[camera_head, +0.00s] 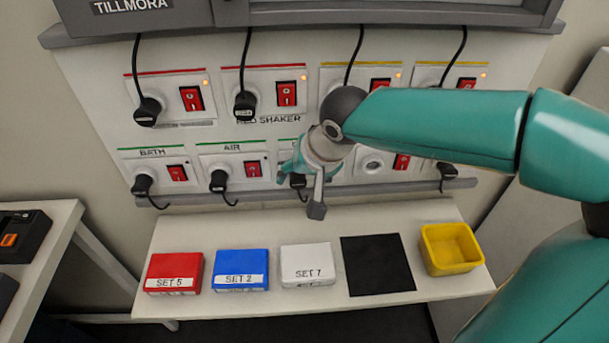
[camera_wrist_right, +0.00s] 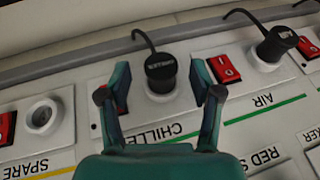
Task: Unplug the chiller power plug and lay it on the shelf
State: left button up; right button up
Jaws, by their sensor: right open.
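The black chiller plug (camera_wrist_right: 160,72) is seated in its socket above the upside-down CHILLER label in the right wrist view, with its cable curving away. In the head view the plug (camera_head: 298,182) shows low on the panel, partly covered by my right gripper. My right gripper (camera_head: 301,190) is open. In the wrist view its two fingers (camera_wrist_right: 160,94) stand on either side of the plug with a gap to each side. The white shelf (camera_head: 205,230) lies below the panel. My left gripper is not in view.
A red box (camera_head: 174,272), a blue box (camera_head: 240,269), a white box (camera_head: 308,264), a black mat (camera_head: 377,265) and a yellow bin (camera_head: 450,248) are on the shelf. The AIR plug (camera_wrist_right: 277,45) and red switch (camera_wrist_right: 223,69) sit close beside the fingers.

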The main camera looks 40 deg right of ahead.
jog(key=shift+w+f, duration=0.2)
jog(key=shift+f, duration=0.2)
jog(key=c, duration=1.1)
grip_shut()
jog(key=shift+s+a, duration=0.1)
jog(key=shift+s, duration=0.05)
jog(key=shift+s+a+b, duration=0.25)
jog(key=shift+s+b, duration=0.1)
jog(key=shift+b, duration=0.05)
jog(key=shift+s+a, duration=0.2)
jog(key=shift+s, duration=0.05)
jog(key=shift+s+a+b, duration=0.15)
jog(key=shift+s+b, duration=0.15)
